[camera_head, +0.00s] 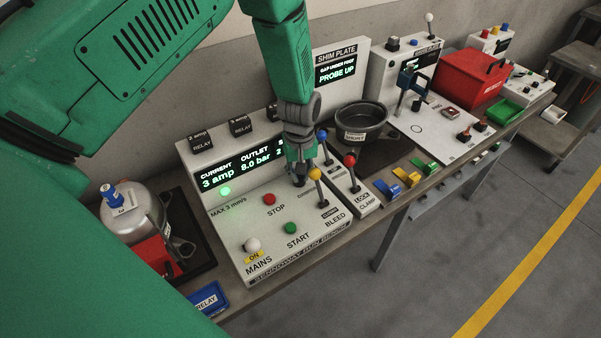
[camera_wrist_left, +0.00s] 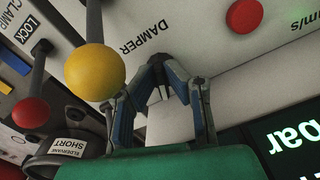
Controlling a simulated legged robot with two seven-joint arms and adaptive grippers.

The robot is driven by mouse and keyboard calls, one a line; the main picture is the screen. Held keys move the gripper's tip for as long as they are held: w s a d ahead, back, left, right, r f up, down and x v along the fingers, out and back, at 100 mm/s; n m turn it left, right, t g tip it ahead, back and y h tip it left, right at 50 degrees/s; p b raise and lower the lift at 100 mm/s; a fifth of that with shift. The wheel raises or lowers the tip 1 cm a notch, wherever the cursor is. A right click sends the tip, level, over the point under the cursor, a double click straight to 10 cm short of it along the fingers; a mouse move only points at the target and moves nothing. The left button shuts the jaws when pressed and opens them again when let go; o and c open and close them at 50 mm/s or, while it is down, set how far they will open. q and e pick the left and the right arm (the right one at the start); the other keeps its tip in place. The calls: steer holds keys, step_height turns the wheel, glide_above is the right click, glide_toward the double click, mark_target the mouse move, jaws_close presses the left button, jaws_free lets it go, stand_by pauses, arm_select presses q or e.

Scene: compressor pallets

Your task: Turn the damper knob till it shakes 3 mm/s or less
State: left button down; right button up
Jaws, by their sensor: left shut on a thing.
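The bench panel (camera_head: 240,228) has a screen (camera_head: 238,170) reading 3 amp and 8.0 bar. A third readout starting with 2 is mostly hidden by my arm. "MAX 3 mm/s" is printed below, and a green light (camera_head: 225,191) glows. My left gripper (camera_head: 299,180) points down at the panel behind the bleed lever. In the left wrist view its fingers (camera_wrist_left: 160,92) are shut on the dark damper knob (camera_wrist_left: 157,96), beside the word DAMPER. The fingers hide most of the knob. My right gripper is not in view.
The yellow-topped bleed lever (camera_head: 315,174) stands close to my gripper; its yellow ball is large in the left wrist view (camera_wrist_left: 94,72). Blue (camera_head: 321,135) and red-topped levers (camera_head: 350,160) stand to the right. A red stop button (camera_head: 269,199) is left of it.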

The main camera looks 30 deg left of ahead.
arm_select(q)
steer(key=shift+w+r, duration=0.1)
stand_by(0.3)
steer(key=c, duration=1.6)
jaws_free()
steer(key=shift+c, duration=0.2)
step_height(320, 180, up, 12)
